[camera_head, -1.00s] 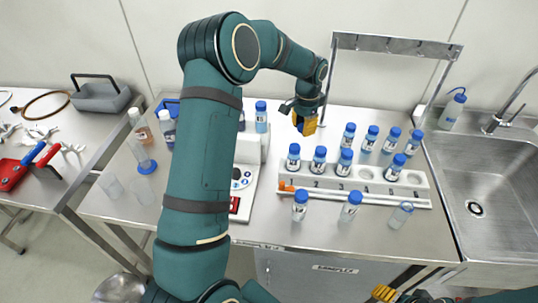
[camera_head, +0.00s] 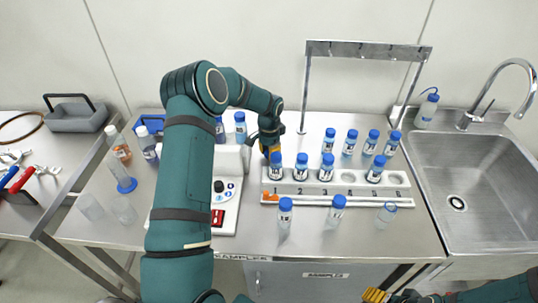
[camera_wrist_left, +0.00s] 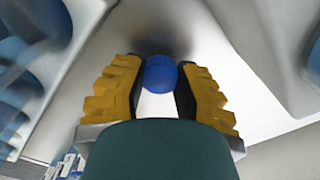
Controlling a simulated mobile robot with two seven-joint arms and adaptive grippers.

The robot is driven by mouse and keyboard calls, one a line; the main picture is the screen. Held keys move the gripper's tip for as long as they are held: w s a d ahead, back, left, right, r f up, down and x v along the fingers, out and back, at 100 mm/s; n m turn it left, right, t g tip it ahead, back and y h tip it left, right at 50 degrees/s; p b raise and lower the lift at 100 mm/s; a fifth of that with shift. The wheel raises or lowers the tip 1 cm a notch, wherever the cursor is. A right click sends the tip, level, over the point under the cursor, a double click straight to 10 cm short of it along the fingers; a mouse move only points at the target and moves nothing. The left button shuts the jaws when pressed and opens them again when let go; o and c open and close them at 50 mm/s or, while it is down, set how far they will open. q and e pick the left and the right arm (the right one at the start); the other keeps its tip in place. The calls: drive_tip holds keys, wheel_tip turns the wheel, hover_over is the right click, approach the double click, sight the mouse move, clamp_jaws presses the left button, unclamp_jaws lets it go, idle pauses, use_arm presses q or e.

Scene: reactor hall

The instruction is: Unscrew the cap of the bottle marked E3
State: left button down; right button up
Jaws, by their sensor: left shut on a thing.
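My right gripper (camera_head: 376,296) shows only in part at the bottom edge.
Two capped bottles (camera_head: 284,216) (camera_head: 336,212) and a clear container (camera_head: 386,216) stand in front of the rack. A white instrument (camera_head: 228,200) is left of it. A metal frame (camera_head: 368,49) rises behind, and a sink (camera_head: 470,165) is at the right.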

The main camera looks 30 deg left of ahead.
use_arm(q)
drive_tip(key=shift+f, duration=0.55)
drive_tip(key=shift+f, duration=0.1)
drive_tip(key=c, duration=0.8)
unclamp_jaws()
wheel_tip(320, 180, up, 12)
drive_tip(key=shift+r, duration=0.15)
